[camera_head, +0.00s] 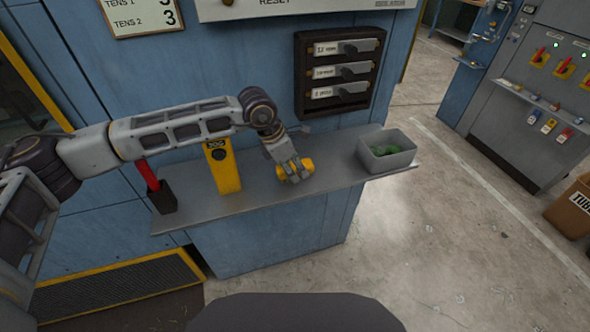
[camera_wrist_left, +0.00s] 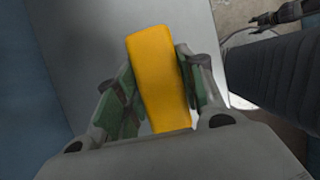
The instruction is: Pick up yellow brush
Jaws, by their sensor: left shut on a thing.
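The yellow brush (camera_head: 307,165) is at the end of my left arm in the head view, low over the grey shelf or resting on it; I cannot tell which. My left gripper (camera_head: 294,171) is shut on it. In the left wrist view the brush (camera_wrist_left: 160,80) is a plain yellow block between the two green-padded fingers of the left gripper (camera_wrist_left: 158,98), a finger on each side. Any bristles are hidden.
The grey shelf (camera_head: 325,160) runs along a blue cabinet. On it stand a grey bin (camera_head: 372,156) with green things inside, a yellow upright device (camera_head: 222,167) and a red-handled item in a black holder (camera_head: 163,198). Labelled switches (camera_head: 338,73) are on the wall behind.

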